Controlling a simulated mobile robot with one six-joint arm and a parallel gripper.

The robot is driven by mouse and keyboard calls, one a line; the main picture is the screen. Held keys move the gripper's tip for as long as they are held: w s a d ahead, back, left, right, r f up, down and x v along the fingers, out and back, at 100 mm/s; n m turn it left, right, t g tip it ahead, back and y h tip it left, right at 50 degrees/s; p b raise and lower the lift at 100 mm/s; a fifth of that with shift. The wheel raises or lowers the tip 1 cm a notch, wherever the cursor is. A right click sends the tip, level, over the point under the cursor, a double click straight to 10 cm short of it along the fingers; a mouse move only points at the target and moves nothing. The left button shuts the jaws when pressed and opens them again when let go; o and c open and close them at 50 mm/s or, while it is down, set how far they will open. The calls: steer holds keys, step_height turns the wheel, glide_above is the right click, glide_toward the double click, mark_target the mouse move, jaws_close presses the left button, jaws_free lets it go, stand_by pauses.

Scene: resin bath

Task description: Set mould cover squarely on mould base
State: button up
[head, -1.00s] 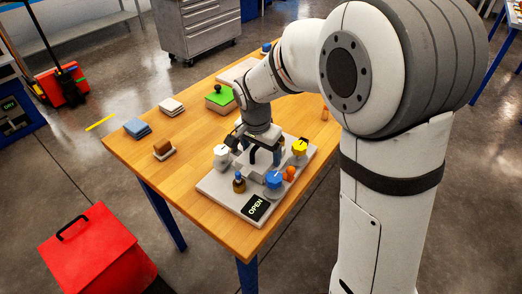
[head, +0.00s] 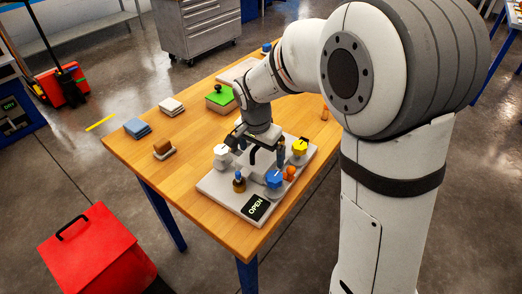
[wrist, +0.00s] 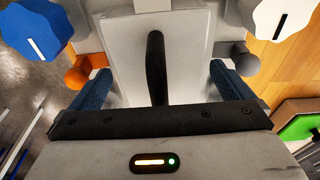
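The mould cover is a pale grey plate (wrist: 120,60) with a black bar handle (wrist: 157,68), seen from above in the wrist view. In the head view its handle (head: 253,155) shows under my gripper (head: 260,152). In the wrist view the two blue-padded fingers of my gripper (wrist: 158,88) stand well apart, one on each side of the handle, with clear gaps to it. The cover lies on the grey fixture (head: 220,197) on the table. The mould base is mostly hidden beneath it, and I cannot tell how squarely the two meet.
A white knob (head: 221,152), a blue knob (head: 273,180), a yellow knob (head: 299,147) and an amber bottle (head: 239,183) crowd around the cover. A sign (head: 256,208) reads OPEN. A green block (head: 220,98) stands behind.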

steer(key=shift+s+a+r, duration=0.1)
steer(key=shift+s+r, duration=0.05)
steer(key=shift+r, duration=1.15)
steer(key=shift+s+a+r, duration=0.1)
steer(key=shift+s+r, duration=0.1)
steer(key=shift+r, duration=1.05)
steer(key=shift+s+a+r, duration=0.1)
steer(key=shift+s+r, duration=0.05)
steer(key=shift+r, duration=1.15)
steer(key=s+d+r+n+t+y+p, duration=0.1)
steer(key=s+d+n, duration=0.5)
steer(key=s+d, duration=0.9)
steer(key=s+p, duration=0.1)
steer(key=s, duration=0.2)
steer(key=shift+r+n, duration=0.15)
steer(key=shift+n, duration=0.25)
